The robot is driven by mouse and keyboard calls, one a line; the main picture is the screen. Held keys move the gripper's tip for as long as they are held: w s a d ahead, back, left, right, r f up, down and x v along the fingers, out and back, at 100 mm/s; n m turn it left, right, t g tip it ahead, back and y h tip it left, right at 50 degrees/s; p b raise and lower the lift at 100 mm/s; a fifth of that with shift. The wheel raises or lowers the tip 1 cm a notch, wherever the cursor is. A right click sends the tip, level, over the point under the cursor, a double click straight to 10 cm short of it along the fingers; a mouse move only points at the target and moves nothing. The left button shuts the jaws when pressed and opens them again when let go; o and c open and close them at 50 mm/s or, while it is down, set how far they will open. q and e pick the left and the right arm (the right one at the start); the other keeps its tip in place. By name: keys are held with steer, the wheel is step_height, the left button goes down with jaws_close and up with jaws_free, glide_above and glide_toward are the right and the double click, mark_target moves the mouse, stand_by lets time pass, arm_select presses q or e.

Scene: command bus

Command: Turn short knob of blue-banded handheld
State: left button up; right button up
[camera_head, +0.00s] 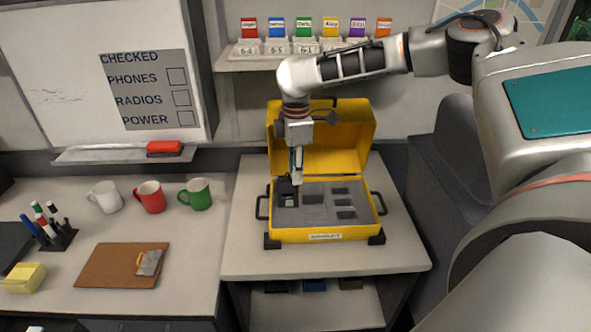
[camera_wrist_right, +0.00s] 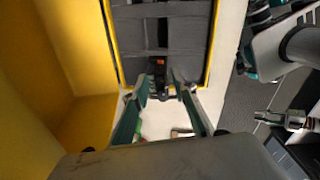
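A dark handheld (camera_head: 287,199) sits in the left part of the grey foam in the open yellow case (camera_head: 300,235). It also shows in the right wrist view (camera_wrist_right: 160,80), with a small orange-red mark on it. No blue band can be made out, and its knobs are too small to tell apart. My right gripper (camera_head: 293,178) points down over this handheld and partly hides it. In the right wrist view its two fingers (camera_wrist_right: 161,76) stand apart on either side of the handheld, with no clear grip on it.
The case's raised lid (camera_head: 325,135) stands close behind my right gripper. Several other foam slots look empty. Red, green and white mugs, a brown clipboard (camera_head: 120,266) and a pen holder (camera_head: 55,238) are on the left desk. A shelf with coloured labels (camera_head: 302,62) is above.

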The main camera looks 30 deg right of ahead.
jaws_close()
steer(key=shift+n, duration=0.7)
jaws_free()
step_height(320, 180, up, 12)
steer(key=shift+s, duration=0.25)
